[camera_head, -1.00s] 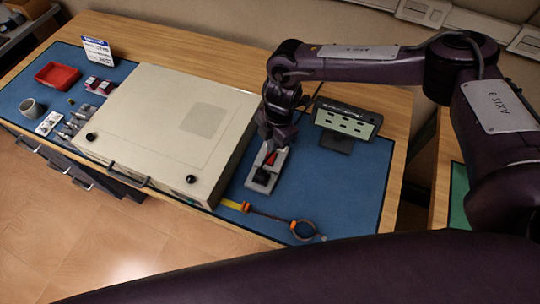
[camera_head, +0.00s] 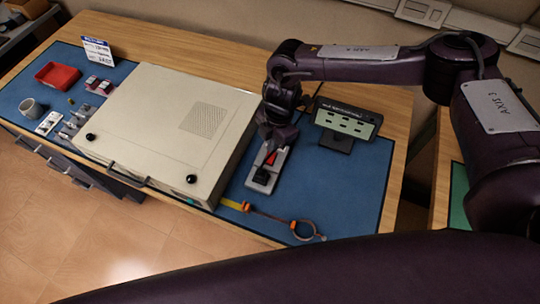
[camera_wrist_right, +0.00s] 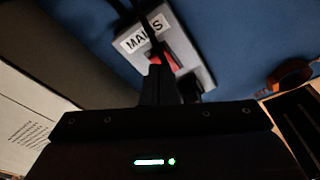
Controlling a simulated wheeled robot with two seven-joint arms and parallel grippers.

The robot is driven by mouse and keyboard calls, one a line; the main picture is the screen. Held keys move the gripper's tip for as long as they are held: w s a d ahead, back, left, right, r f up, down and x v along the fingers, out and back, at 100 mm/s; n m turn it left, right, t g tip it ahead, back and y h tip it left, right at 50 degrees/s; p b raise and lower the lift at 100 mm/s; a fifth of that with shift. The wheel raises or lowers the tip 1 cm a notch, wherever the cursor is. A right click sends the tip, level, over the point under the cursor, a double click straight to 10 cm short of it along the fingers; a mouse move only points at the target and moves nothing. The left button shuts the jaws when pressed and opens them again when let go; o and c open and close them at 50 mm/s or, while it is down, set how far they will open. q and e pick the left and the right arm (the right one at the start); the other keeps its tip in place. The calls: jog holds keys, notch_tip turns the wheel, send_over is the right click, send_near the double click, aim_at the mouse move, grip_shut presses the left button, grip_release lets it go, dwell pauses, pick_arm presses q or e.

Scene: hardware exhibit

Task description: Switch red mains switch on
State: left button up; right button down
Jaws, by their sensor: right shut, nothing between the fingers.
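The mains switch box (camera_head: 262,184) is a small grey block lying on the blue mat, right of the large beige case. Its red switch (camera_head: 271,158) sits toward its far end, and a dark block sits at its near end. In the right wrist view, a white MAINS label (camera_wrist_right: 140,38) lies beside the red switch (camera_wrist_right: 163,60). My right gripper (camera_head: 270,142) is shut and empty, right at the switch. Its dark fingers (camera_wrist_right: 158,74) partly cover the red switch; contact and the switch position cannot be told. My left gripper is not in view.
The large beige case (camera_head: 165,125) stands close on the left. A small display panel (camera_head: 347,120) stands to the right. A cable with orange ends (camera_head: 303,230) lies nearer the front edge. A red tray (camera_head: 58,75) and mug (camera_head: 31,107) are far left.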

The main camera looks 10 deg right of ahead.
jog(key=shift+f+b, duration=0.55)
jog(key=shift+f, duration=0.3)
dwell(0.3)
notch_tip(320, 180, up, 7)
jog(key=p, duration=0.6)
jog(key=shift+r, duration=0.1)
jog(key=shift+s, duration=0.1)
dwell(0.6)
